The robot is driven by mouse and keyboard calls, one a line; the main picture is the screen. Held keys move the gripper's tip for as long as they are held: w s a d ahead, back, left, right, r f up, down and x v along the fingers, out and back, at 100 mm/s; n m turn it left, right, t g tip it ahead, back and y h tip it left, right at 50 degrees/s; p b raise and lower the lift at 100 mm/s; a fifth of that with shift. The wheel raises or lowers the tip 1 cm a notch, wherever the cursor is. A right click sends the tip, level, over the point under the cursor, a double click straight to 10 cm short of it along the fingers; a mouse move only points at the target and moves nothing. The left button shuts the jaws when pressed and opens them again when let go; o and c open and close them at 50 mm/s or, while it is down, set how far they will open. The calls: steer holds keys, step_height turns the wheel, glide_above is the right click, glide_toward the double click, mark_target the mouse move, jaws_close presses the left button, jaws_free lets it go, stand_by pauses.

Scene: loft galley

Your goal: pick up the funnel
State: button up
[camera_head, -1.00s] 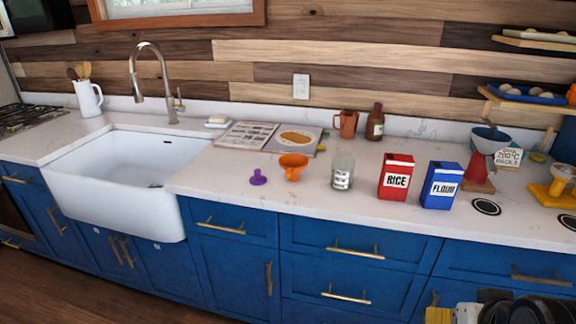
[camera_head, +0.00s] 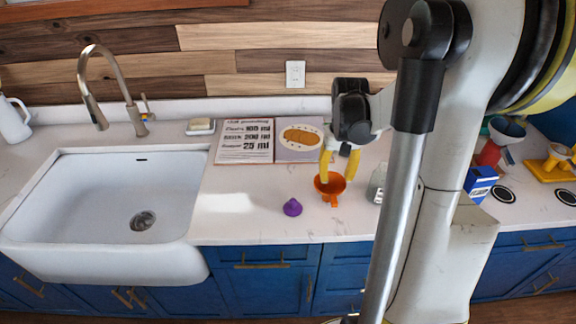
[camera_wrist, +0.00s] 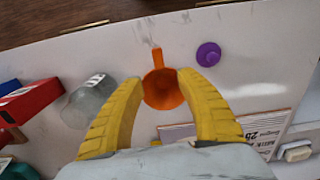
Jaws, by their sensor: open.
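The orange funnel (camera_head: 330,186) sits on the white counter, wide mouth up, with a short tab toward the counter's front edge. It also shows in the wrist view (camera_wrist: 162,90). My gripper (camera_head: 338,178) is open above it, its yellow fingers pointing down. In the wrist view my two fingertips (camera_wrist: 160,80) lie on either side of the funnel's mouth, with nothing held between them. I cannot tell whether they touch the rim.
A clear glass jar (camera_wrist: 88,102) stands close by on the other side. An open recipe book (camera_head: 245,142) lies behind. The white sink (camera_head: 100,205) is at the left. A blue box (camera_head: 480,184) stands at the right.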

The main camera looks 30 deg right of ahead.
mark_target(334, 198)
steer(key=f, duration=0.2)
steer(key=s+f+b, duration=0.1)
steer(key=f, duration=0.1)
steer(key=shift+d+f, duration=0.15)
steer(key=shift+d, duration=0.05)
steer(key=shift+w+a+f+b, duration=0.1)
steer(key=shift+f+b, duration=0.2)
steer(key=shift+f, duration=0.6)
steer(key=shift+s+a+f+b, duration=0.15)
steer(key=shift+f+b, duration=0.15)
steer(key=shift+f, duration=0.65)
steer(key=shift+w+a+f+b, duration=0.15)
steer(key=shift+f+b, duration=0.15)
steer(key=shift+f, duration=0.6)
jaws_close()
